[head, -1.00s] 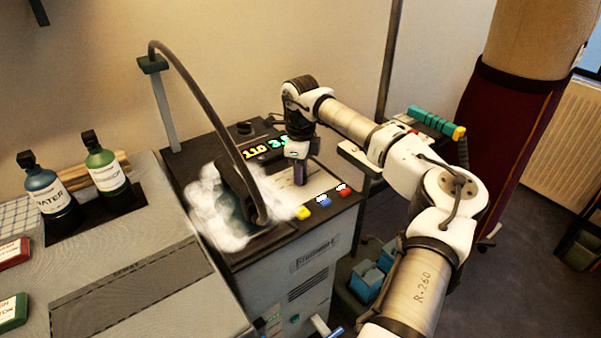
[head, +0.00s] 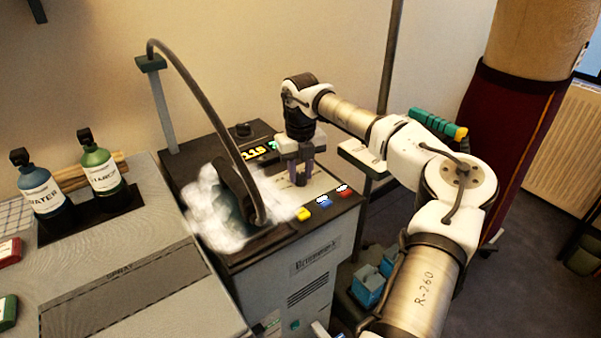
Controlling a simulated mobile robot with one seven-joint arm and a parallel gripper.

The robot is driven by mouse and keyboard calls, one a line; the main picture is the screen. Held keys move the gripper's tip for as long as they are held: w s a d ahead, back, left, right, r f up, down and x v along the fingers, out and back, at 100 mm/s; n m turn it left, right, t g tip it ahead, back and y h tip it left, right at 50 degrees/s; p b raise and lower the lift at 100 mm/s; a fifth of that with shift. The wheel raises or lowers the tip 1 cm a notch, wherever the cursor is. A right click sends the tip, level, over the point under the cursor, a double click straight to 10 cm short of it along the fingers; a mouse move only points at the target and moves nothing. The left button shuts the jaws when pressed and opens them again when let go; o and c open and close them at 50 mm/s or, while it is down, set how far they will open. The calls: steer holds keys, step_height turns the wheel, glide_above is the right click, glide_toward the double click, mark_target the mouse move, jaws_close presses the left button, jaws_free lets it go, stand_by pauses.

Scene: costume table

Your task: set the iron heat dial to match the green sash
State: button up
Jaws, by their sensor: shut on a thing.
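The steam iron station (head: 315,222) stands in the middle of the view, with the black iron (head: 232,190) at its left in white steam. My gripper (head: 303,184) points down at the pale dial panel (head: 322,184) on the station's top. Its fingers are shut on what appears to be the heat dial, which they hide. A lit yellow display (head: 252,153) sits behind the gripper; its digits are hard to read, and the green one beside it is partly covered. I see no green sash.
A black knob (head: 243,130) is at the station's back. Yellow (head: 303,214), blue (head: 324,201) and red (head: 344,190) buttons line its front edge. The iron's hose arches on the left. Water (head: 45,190) and starch (head: 102,170) bottles stand farther left. A dress form in maroon (head: 500,130) is at right.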

mark_target(301, 175)
steer(key=shift+m, duration=1.3)
steer(key=shift+m+b, duration=0.3)
steer(key=o, duration=1)
steer(key=shift+c, duration=0.2)
steer(key=shift+r, duration=0.1)
step_height(301, 175, up, 14)
steer(key=b, duration=0.1)
steer(key=shift+d+f, duration=0.1)
steer(key=shift+f, duration=0.1)
